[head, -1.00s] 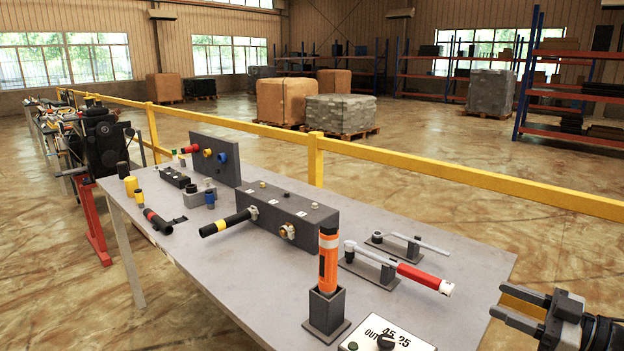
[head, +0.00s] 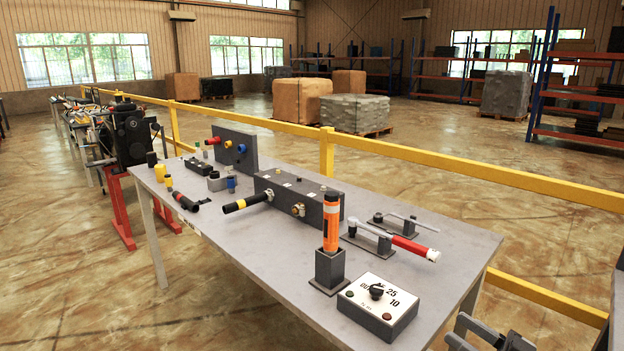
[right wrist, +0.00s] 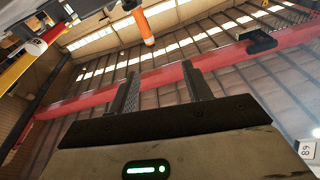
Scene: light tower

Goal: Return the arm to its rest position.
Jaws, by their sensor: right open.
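My right gripper (head: 478,333) shows at the bottom edge of the head view, off the front right end of the grey table (head: 440,250). It is open with nothing between its fingers. In the right wrist view its two fingers (right wrist: 160,85) stand apart and point upward in the picture, and the space between them is empty. The orange light tower (head: 331,222) stands upright in a dark square holder near the table's front. A white-topped dial box (head: 378,305) sits to its right, clear of the gripper. My left gripper is not in view.
A grey block (head: 290,205) with a black-and-yellow handle, a red-handled lever (head: 408,246) and several small parts stand on the table. A yellow railing (head: 470,177) runs behind it. Open floor lies at the lower left.

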